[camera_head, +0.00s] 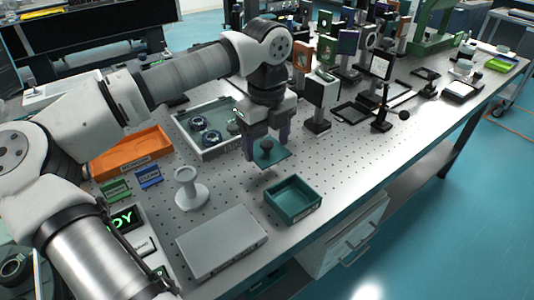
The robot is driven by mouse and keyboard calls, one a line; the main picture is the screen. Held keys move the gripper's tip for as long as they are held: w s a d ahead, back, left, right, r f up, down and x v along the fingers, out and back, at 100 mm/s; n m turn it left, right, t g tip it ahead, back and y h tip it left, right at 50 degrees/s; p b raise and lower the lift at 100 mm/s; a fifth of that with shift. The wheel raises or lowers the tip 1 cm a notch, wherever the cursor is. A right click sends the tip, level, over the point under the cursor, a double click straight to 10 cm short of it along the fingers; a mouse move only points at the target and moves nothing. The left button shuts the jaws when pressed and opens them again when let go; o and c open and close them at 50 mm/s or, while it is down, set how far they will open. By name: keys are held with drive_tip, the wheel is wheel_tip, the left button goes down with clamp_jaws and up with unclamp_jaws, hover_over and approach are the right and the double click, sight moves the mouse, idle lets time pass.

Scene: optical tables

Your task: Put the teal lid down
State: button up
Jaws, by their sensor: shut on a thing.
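The teal lid (272,158) is a flat square plate with a dark round knob on top. My gripper (266,146) is shut on the lid's knob and holds the lid above the perforated table. An open teal box (293,199) sits on the table below and a little to the right of the lid, near the front edge. The lid is apart from the box. The exact height of the lid above the table is hard to tell.
A white pedestal (188,194) and a flat grey plate (221,243) stand left of the box. Optics mounts (320,98) crowd the back. Table right of the box is bare.

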sight(267, 153)
drive_tip(key=shift+f, duration=1.95)
drive_tip(key=shift+f, duration=0.15)
drive_tip(key=shift+f, duration=0.1)
drive_tip(key=o, duration=1)
drive_tip(key=shift+r, duration=0.25)
wheel_tip(267, 153, up, 12)
